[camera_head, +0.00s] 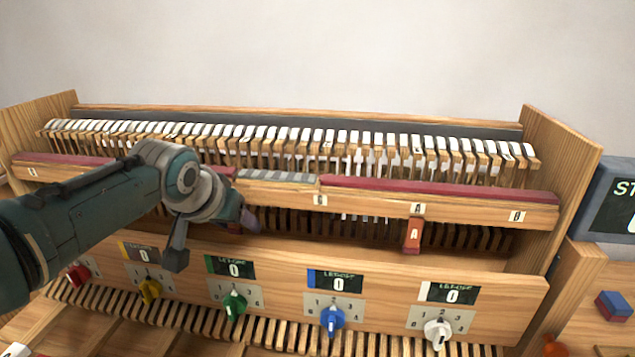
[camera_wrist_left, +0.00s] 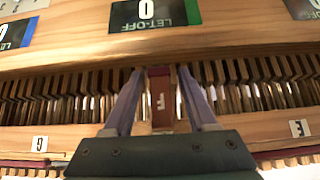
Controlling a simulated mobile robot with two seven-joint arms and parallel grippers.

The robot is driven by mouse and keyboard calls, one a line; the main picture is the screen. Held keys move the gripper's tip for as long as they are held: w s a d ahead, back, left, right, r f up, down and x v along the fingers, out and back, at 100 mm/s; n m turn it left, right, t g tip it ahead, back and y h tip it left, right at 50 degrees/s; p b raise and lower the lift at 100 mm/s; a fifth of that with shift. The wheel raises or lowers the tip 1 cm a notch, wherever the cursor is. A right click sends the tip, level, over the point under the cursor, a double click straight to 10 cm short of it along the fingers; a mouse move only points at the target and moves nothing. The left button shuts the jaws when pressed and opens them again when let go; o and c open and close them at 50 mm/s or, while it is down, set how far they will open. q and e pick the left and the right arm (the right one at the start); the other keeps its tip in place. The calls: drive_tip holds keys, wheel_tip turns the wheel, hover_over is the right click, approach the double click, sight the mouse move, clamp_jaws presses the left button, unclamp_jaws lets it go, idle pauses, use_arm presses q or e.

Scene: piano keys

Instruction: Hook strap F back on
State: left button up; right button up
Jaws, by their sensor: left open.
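Strap F (camera_wrist_left: 162,112) is a dark red tab with a pale F on it. In the left wrist view it sits in front of the row of wooden parts, between the fingers of my left gripper (camera_wrist_left: 160,75). The two purple fingers stand apart on either side of it, and I cannot tell whether they touch it. The label F (camera_wrist_left: 299,128) is on the wooden rail to the right in this view. In the head view my left gripper (camera_head: 245,217) is at the rail's lower front, and its body hides strap F. My right gripper is not in view.
An orange-red strap A (camera_head: 412,236) hangs below the rail (camera_head: 370,202) on the right. Below is a wooden panel with several coloured knobs, such as a green one (camera_head: 234,304) and a blue one (camera_head: 332,319). Wooden side walls (camera_head: 560,165) close the case.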

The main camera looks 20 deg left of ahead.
use_arm(q)
drive_tip(key=p+v, duration=0.2)
drive_tip(key=v, duration=0.6)
drive_tip(key=shift+r, duration=0.2)
drive_tip(key=shift+s, duration=0.1)
